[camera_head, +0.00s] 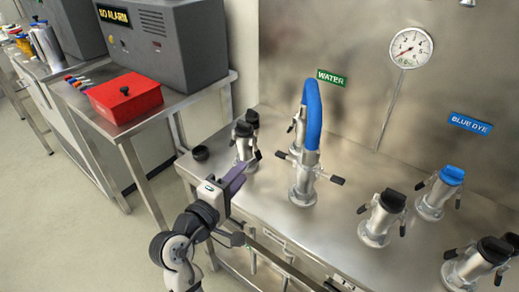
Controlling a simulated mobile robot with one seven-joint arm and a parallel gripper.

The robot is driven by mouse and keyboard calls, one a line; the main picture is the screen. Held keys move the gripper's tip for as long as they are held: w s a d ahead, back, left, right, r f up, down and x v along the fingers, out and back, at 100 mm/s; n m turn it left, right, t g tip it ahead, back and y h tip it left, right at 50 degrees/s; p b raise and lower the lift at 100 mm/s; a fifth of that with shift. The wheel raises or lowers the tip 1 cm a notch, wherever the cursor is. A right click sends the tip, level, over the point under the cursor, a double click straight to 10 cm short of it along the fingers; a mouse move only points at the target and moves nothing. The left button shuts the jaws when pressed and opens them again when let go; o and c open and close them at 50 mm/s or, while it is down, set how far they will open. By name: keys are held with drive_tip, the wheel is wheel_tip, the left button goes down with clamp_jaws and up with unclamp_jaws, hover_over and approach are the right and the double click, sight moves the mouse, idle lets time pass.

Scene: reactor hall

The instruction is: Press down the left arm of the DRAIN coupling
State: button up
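No DRAIN label is readable, so I cannot tell for sure which coupling is DRAIN. My gripper (236,177), with purplish fingers, is at the front left of the steel bench, close to a silver coupling with a black cap (244,148). That coupling has a dark lever arm on its right, near the fingertips; its left arm is not clearly visible. I cannot tell whether the fingers touch it or are open. A coupling with a blue hose (312,112) stands to the right below the WATER sign (331,78), with its black-tipped arms spread outward.
More capped couplings stand on the right: a black-capped one (377,222), a blue-capped one (436,198) and another black-capped one (471,267). A gauge (411,47) and a BLUE DYE sign (470,124) are on the back panel. A side table holds a red box (125,99).

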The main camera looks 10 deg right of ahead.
sight(279, 157)
drive_tip(key=shift+g+h, duration=0.6)
drive_tip(key=shift+g, duration=0.1)
drive_tip(key=w+d+p, duration=0.1)
drive_tip(key=w+d, duration=0.1)
drive_tip(key=d, duration=0.2)
drive_tip(key=w+d+f+p, duration=0.1)
drive_tip(key=w+d, duration=0.1)
drive_tip(key=d, duration=0.1)
drive_tip(key=w+d+p, duration=0.1)
drive_tip(key=d, duration=0.3)
drive_tip(key=shift+w+d+f, duration=0.2)
drive_tip(key=shift+w+d, duration=0.1)
drive_tip(key=shift+w, duration=0.1)
drive_tip(key=shift+w+d+f+p, duration=0.1)
drive_tip(key=shift+w+d+p, duration=0.25)
drive_tip(key=shift+w+d, duration=0.1)
drive_tip(key=shift+s, duration=0.1)
clamp_jaws()
